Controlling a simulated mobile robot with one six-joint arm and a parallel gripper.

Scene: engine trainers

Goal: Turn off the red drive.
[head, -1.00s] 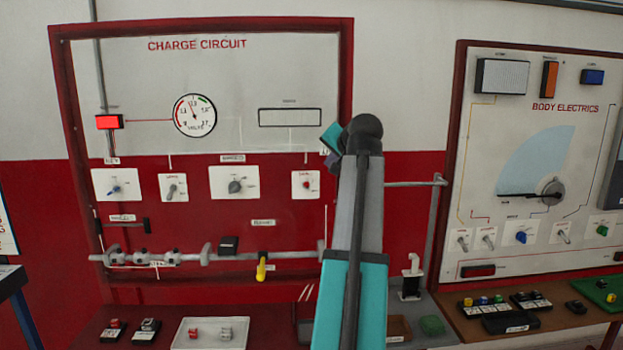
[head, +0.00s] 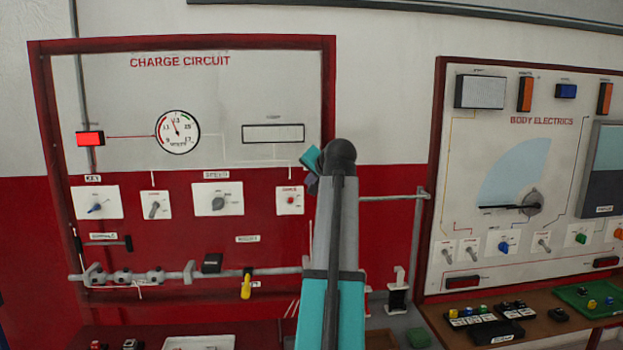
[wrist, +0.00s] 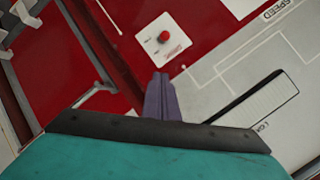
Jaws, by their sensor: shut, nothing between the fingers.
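The red-framed CHARGE CIRCUIT board (head: 130,90) is on the wall at left. Its row of controls has a blue key switch (head: 95,208), a grey toggle (head: 154,209), a grey rotary knob (head: 218,202) and a small red knob (head: 290,200) on a white plate. The red knob also shows in the wrist view (wrist: 164,37). A red lamp (head: 90,138) looks bright. My gripper (head: 312,184) is at the board's right edge, partly hidden by my arm. In the wrist view its purple fingers (wrist: 161,78) are shut and empty, apart from the red knob.
A grey rail (head: 175,274) with a yellow handle (head: 246,285) runs below the controls. The BODY ELECTRICS board (head: 540,95) is at right. A horizontal grey bar (head: 390,198) spans between the boards. Benches with small parts stand below.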

